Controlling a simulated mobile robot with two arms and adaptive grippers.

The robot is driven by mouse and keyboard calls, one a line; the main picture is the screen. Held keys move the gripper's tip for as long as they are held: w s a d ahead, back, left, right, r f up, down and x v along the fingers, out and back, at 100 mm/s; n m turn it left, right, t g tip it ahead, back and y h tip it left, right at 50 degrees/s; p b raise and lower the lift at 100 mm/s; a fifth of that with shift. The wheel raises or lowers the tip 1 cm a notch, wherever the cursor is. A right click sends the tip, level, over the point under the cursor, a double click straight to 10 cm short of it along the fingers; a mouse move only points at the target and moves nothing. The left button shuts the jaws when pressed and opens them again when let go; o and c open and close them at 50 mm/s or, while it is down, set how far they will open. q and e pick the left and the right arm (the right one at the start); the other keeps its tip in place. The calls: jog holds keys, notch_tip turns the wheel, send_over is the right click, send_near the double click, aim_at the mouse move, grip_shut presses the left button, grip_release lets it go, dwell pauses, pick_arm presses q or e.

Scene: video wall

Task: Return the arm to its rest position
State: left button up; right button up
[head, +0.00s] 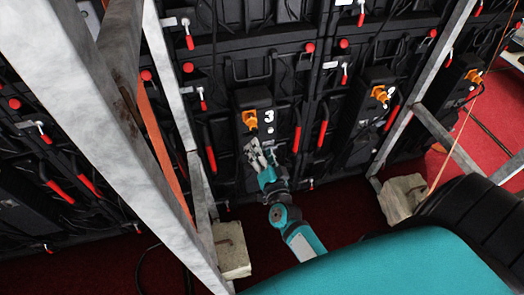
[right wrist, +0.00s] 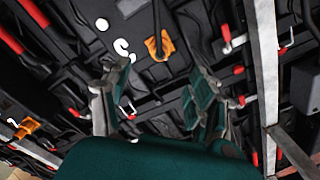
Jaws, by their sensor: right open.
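My right arm, teal with a grey gripper, reaches up from the bottom of the head view. Its right gripper (head: 259,153) is in front of the black panel marked 3, just below the orange plug (head: 250,118). In the right wrist view the two fingers of the gripper (right wrist: 160,82) are spread wide with nothing between them. The orange plug (right wrist: 160,45) with its dark cable shows beyond the fingertips, apart from them. My left gripper is in neither view.
Black video wall panels with red-handled latches (head: 322,133) fill the back. A second orange plug (head: 379,94) is to the right. Grey metal struts (head: 110,115) stand left and right, with concrete blocks (head: 231,250) at their feet. Dark red carpet lies below.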

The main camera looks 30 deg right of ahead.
dwell(0.3)
jog(key=s+a+f+n+g+y, duration=0.25)
jog(key=s+f, duration=0.25)
jog(key=f, duration=0.5)
jog(key=s+a+f+n+g+y, duration=0.1)
jog(key=s+a+f+n+g, duration=0.25)
jog(key=s+f, duration=0.45)
jog(key=s+a+f+n+g+y, duration=0.2)
jog(key=s+f+n, duration=0.1)
jog(key=f, duration=0.8)
jog(key=s+d+f+n+g, duration=0.1)
jog(key=s+f, duration=0.3)
jog(key=s, duration=0.5)
jog(key=s+d+f+n+g, duration=0.1)
jog(key=s+f+g, duration=0.3)
jog(key=s, duration=0.5)
jog(key=s+d+f+n+g, duration=0.1)
jog(key=s+f+n+g, duration=0.2)
jog(key=s, duration=0.6)
notch_tip(320, 180, down, 2)
jog(key=shift+s+d+f+n+h, duration=0.25)
jog(key=shift+d+n+h, duration=0.05)
jog(key=shift+d+h, duration=0.15)
jog(key=shift+a, duration=0.1)
